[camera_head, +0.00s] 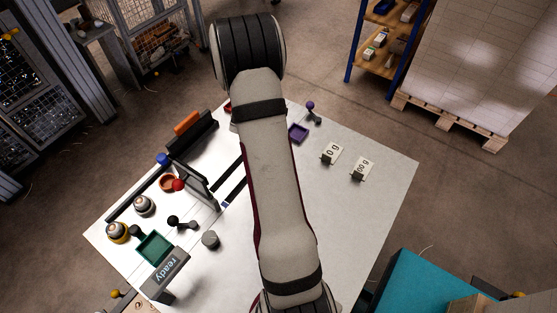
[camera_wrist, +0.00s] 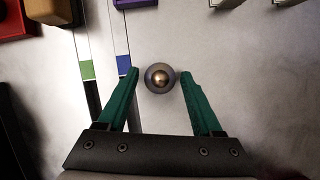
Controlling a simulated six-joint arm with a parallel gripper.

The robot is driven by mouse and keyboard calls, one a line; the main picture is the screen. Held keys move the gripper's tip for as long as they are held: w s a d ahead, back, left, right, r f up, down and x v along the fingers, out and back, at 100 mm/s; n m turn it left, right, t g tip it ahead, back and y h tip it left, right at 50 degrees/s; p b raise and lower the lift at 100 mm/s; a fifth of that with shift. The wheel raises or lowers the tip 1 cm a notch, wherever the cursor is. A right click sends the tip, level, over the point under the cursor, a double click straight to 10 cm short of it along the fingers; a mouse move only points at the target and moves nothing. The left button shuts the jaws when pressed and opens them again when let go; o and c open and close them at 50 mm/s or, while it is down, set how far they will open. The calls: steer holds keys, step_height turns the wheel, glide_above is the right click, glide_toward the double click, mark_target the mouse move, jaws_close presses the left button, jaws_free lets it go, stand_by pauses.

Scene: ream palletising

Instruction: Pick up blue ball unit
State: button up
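In the wrist view, a round ball unit (camera_wrist: 160,77) with a brassy ball in a dark, bluish-grey ring stands on the pale table. My gripper (camera_wrist: 159,73) is open, with one green finger on each side of it and a visible gap on both sides. How far the fingertips are above the table is hard to tell. In the head view, my arm hides the gripper and this unit. Two similar round units, one yellow-ringed (camera_head: 118,232) and one greyish (camera_head: 143,205), stand at the table's left.
A purple tray (camera_head: 298,133) and two number cards (camera_head: 331,153) (camera_head: 362,168) are to the right. A "ready" sign (camera_head: 172,274) stands in front.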

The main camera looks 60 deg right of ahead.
jaws_close()
